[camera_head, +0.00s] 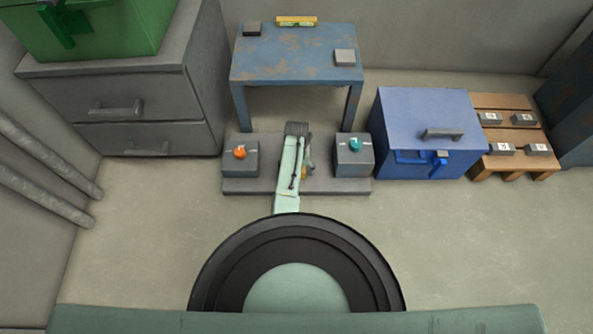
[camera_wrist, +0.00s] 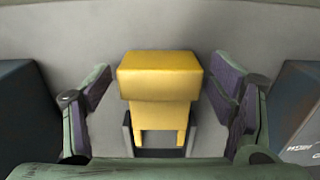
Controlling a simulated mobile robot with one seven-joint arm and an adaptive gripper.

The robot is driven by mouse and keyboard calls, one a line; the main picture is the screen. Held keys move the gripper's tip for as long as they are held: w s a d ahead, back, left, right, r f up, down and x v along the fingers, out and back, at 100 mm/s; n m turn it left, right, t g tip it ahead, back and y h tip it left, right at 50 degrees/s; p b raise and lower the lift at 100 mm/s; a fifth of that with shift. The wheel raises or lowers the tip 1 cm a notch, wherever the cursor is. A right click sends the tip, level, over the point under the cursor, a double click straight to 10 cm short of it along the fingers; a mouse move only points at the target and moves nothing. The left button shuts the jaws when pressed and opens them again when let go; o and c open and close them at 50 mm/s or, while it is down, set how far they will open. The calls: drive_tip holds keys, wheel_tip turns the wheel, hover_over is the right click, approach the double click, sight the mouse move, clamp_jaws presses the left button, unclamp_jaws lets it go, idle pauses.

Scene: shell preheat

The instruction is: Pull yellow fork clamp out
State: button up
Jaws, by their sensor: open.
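The yellow fork clamp (camera_wrist: 160,88) stands upright in the middle of the wrist view, a block head with two prongs below. Its prongs go down into a dark grey slotted holder (camera_wrist: 128,132). My gripper (camera_wrist: 163,78) is open, one finger on each side of the clamp, with a visible gap on both sides. In the head view my arm reaches over the low grey base and covers most of the clamp there; only a small yellowish patch shows beside the arm.
A grey box with an orange knob (camera_head: 239,154) stands left of my arm, one with a teal knob (camera_head: 355,146) right of it. A blue table (camera_head: 297,60) stands behind. A blue chest (camera_head: 425,120) and a wooden pallet (camera_head: 505,130) are at right, grey drawers (camera_head: 120,105) at left.

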drive_tip(key=shift+c, duration=0.2)
drive_tip(key=c, duration=1.7)
